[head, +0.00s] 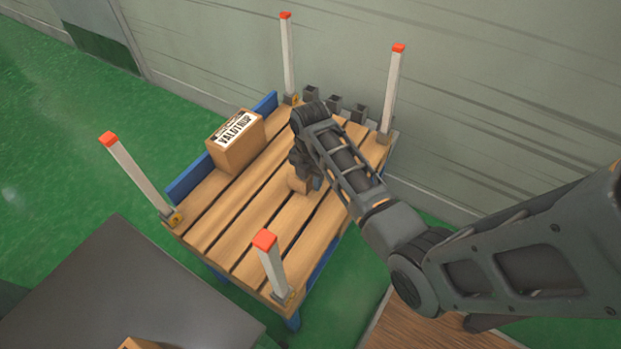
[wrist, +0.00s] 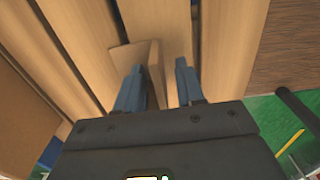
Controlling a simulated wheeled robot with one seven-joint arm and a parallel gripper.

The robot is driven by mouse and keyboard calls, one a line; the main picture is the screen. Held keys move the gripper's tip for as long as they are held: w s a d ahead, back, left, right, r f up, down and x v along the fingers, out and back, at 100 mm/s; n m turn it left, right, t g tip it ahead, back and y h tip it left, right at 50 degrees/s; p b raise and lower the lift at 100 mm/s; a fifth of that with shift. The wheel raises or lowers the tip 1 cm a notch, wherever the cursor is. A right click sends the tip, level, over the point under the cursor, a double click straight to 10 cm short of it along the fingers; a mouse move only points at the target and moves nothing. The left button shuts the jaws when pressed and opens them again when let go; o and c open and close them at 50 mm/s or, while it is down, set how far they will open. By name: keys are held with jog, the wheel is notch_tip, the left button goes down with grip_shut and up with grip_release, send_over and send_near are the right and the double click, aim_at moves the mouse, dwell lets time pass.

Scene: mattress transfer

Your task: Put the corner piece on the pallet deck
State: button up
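The corner piece (wrist: 155,70), a small tan L-shaped piece, is at the slatted wooden pallet deck (head: 225,205). It also shows in the head view (head: 299,184), just below my gripper (head: 301,165), on the middle-right slats. In the wrist view my gripper (wrist: 159,66) has its two blue-grey fingers apart.
A labelled cardboard box (head: 237,142) stands on the deck's far left. White posts with orange tops rise at the corners, including a near one (head: 271,263). Several grey blocks (head: 334,104) line the back edge by the wall. The front-left slats are clear.

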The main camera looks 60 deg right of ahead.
notch_tip(320, 180, up, 12)
jog(key=p, duration=0.2)
jog(key=s+a+f+m+t, duration=0.1)
jog(key=s+a+f, duration=0.1)
jog(key=s+a+f+m+t+h, duration=0.1)
jog(key=s+a+f+m, duration=0.1)
jog(key=s+a+f+m+t, duration=0.1)
jog(key=s+a+f, duration=0.1)
jog(key=a+f, duration=0.1)
jog(key=shift+s+h, duration=0.2)
jog(key=shift+h, duration=0.1)
jog(key=s+a+m+t, duration=0.1)
jog(key=s, duration=0.1)
jog(key=s+a+m+t, duration=0.1)
jog(key=a, duration=0.1)
jog(key=shift+s+a+m, duration=0.2)
jog(key=shift+s+m, duration=0.1)
jog(key=shift+s, duration=0.1)
jog(key=s+a+r+m+t, duration=0.3)
jog(key=s+r, duration=0.3)
jog(key=r, duration=0.2)
jog(key=s+a+r+m+t+y, duration=0.1)
jog(key=s+a+r+m+t, duration=0.2)
jog(key=r, duration=0.5)
jog(key=s+a+r+m+t, duration=0.4)
jog(key=s+r+m, duration=0.1)
jog(key=s+r, duration=0.3)
jog(key=shift+s+a+r+m+y, duration=0.2)
jog(key=shift+s+a+m+y, duration=0.15)
jog(key=shift+s, duration=0.2)
